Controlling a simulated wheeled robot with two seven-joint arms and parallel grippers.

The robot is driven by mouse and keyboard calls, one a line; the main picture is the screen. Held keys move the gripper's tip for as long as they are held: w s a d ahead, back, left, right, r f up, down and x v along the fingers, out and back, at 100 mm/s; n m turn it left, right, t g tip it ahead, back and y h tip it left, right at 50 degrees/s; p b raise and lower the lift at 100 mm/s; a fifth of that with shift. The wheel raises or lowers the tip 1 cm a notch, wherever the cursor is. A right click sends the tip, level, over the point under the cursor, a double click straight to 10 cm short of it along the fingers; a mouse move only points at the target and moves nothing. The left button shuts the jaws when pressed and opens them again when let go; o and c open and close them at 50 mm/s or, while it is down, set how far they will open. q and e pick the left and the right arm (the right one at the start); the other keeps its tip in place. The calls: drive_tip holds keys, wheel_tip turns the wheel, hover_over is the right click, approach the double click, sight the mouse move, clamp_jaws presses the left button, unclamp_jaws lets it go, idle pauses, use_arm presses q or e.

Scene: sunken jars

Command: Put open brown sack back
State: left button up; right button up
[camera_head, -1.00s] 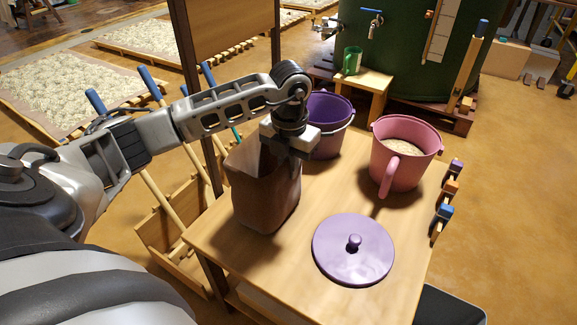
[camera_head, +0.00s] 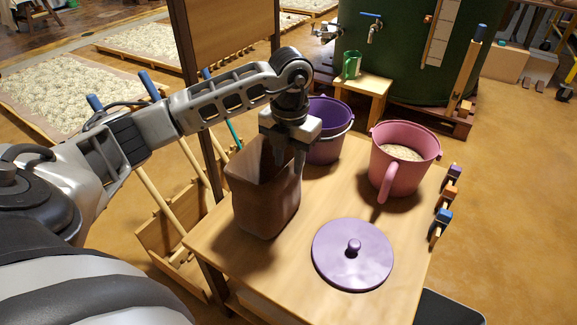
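The open brown sack (camera_head: 266,208) stands upright on the wooden table, near its left edge, with its mouth up. My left gripper (camera_head: 289,160) is above the sack's back right rim, fingers pointing down. Its two fingers look spread with a gap between them. The fingertips are close to the rim; I cannot tell whether they touch it. The inside of the sack is mostly hidden in shadow. My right gripper is out of view.
A purple bucket (camera_head: 325,148) stands just behind the gripper. A pink jug (camera_head: 402,175) with pale contents stands to the right. A purple lid (camera_head: 340,268) lies at the table front. Small coloured clips (camera_head: 443,218) line the right edge. Bare table (camera_head: 325,200) lies between.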

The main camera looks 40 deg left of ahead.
use_arm(q)
wheel_tip(320, 180, up, 7)
drive_tip(key=shift+r+p, duration=0.1)
drive_tip(key=shift+p, duration=0.5)
drive_tip(key=shift+d+r, duration=0.1)
drive_tip(key=shift+r, duration=0.5)
drive_tip(key=s+d+f+m+g+h, duration=0.1)
drive_tip(key=s+d+f+m+h, duration=0.3)
drive_tip(key=d, duration=0.7)
drive_tip(key=s+d+n+h, duration=0.1)
drive_tip(key=d+h, duration=0.6)
drive_tip(key=d, duration=0.4)
drive_tip(key=s+d+r+n+t+h, duration=0.2)
drive_tip(key=d+r+n+t+h, duration=0.3)
drive_tip(key=d+r+n+h, duration=0.3)
drive_tip(key=w+a+f+n+t+y, duration=0.2)
drive_tip(key=a+f+n+t+y, duration=0.35)
drive_tip(key=n, duration=0.55)
drive_tip(key=w+a+f+n+t+y, duration=0.1)
drive_tip(key=a+f+n+t+y, duration=0.2)
drive_tip(key=f+n+t+y, duration=0.45)
drive_tip(key=s+f+n+g+y, duration=0.1)
drive_tip(key=s+f+n+g, duration=0.6)
drive_tip(key=s+f+n, duration=0.2)
drive_tip(key=shift+s+a+f, duration=0.4)
drive_tip(key=shift+s+f, duration=0.1)
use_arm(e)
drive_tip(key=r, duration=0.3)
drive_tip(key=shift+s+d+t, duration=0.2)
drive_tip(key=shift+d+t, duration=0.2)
